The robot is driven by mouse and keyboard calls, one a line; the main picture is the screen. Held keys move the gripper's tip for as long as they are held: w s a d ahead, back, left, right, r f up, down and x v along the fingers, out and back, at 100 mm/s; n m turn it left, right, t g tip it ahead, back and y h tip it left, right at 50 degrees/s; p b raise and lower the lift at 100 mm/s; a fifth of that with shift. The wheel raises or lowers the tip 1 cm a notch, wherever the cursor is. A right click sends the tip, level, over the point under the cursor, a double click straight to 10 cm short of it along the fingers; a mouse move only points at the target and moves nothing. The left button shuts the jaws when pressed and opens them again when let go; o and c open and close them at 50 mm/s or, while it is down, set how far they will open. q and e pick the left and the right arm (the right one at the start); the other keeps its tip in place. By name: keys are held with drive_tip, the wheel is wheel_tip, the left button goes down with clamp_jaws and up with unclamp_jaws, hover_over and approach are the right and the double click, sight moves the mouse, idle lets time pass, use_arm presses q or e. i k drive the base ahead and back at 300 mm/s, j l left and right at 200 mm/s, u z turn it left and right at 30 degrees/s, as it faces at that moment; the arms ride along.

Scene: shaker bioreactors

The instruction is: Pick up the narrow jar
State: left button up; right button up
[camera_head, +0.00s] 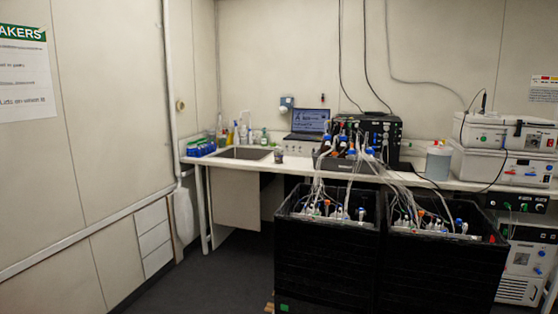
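A small dark jar or cup (278,156) stands on the white bench top, right of the sink and near the front edge. A larger translucent jar (438,163) with a pale lid stands on the bench at right, beside the stacked white instruments. I cannot tell for sure which of them is the narrow jar. Several small bottles (243,134) stand behind the sink, too small to make out well. Neither of my grippers is in view.
Two black bins (325,262) with tubes and capped vessels stand on the floor before the bench. A sink (243,153), laptop (310,123), black device (377,133) and white instruments (505,133) occupy the bench. Cables hang above. The floor (205,275) at left is clear.

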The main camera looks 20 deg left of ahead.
sight(278, 153)
drive_tip(key=i+j+u, duration=1.05)
drive_tip(key=i, duration=0.55)
drive_tip(key=i+u, duration=0.25)
drive_tip(key=i, duration=0.6)
drive_tip(key=i+z, duration=0.3)
drive_tip(key=i, duration=0.15)
drive_tip(key=i+j+z, duration=0.1)
drive_tip(key=i+z, duration=0.25)
drive_tip(key=i, duration=0.15)
drive_tip(key=i+j+z, duration=0.3)
drive_tip(key=i, duration=0.15)
